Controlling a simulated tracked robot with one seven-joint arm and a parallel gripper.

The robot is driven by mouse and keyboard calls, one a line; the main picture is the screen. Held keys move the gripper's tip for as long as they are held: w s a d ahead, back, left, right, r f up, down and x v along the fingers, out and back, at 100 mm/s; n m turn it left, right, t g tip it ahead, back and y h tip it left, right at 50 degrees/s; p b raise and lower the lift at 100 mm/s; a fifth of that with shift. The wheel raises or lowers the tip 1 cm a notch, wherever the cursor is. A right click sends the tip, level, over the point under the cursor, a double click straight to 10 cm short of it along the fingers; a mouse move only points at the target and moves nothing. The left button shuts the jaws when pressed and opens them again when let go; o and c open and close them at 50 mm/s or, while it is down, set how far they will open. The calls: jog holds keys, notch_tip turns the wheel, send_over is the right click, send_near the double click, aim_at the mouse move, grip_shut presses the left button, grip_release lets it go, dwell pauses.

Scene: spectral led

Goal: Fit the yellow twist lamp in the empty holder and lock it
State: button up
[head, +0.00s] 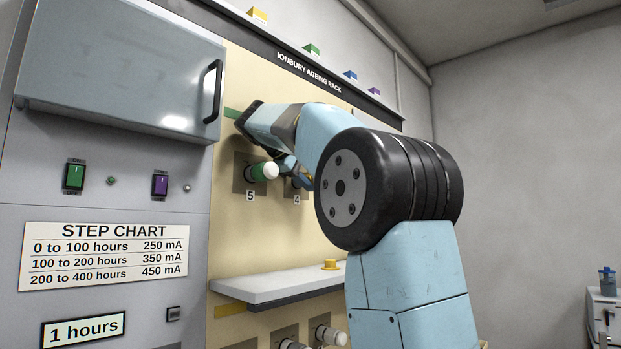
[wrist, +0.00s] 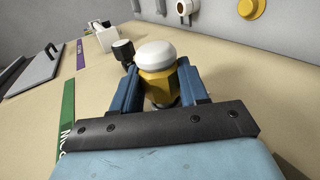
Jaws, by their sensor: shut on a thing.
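In the wrist view the yellow twist lamp (wrist: 156,82), with a white domed end (wrist: 156,54), stands between the two blue fingers of my gripper (wrist: 160,88), which is shut on it. Its lower end and whatever is under it are mostly hidden, so I cannot tell whether it sits in a holder. In the head view my arm covers the lamp and most of my gripper (head: 300,178), which is at the rack panel near the position marked 4 (head: 296,199). A green-banded lamp (head: 263,171) with a white end sits in holder 5, just left of my gripper.
A shelf (head: 270,287) juts out below, with a yellow piece (head: 330,265) on it. More lamps (head: 330,335) sit under the shelf. A cabinet door with a black handle (head: 212,91) is at the left. A black knob-like part (wrist: 123,51) stands close behind the lamp.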

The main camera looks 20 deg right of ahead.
jog(key=o, duration=1.2)
jog(key=shift+s+d, duration=0.2)
jog(key=shift+s, duration=0.3)
jog(key=shift+s+d, duration=0.15)
jog(key=shift+s, duration=0.3)
jog(key=shift+w+a, duration=0.2)
jog(key=shift+w, duration=0.35)
jog(key=shift+w+a, duration=0.2)
jog(key=shift+w, duration=0.3)
jog(key=shift+s+d, duration=0.25)
jog(key=shift+s, duration=0.35)
jog(key=shift+s+d, duration=0.2)
jog(key=shift+s, duration=0.4)
jog(key=shift+s+d+f, duration=0.1)
jog(key=shift+s+d, duration=0.3)
jog(key=shift+s, duration=0.5)
jog(key=shift+s+d+r, duration=0.1)
jog(key=shift+s+d, duration=0.3)
jog(key=shift+s, duration=0.5)
jog(key=shift+s+d+f, duration=0.1)
jog(key=shift+s+d, duration=0.3)
jog(key=shift+s, duration=0.5)
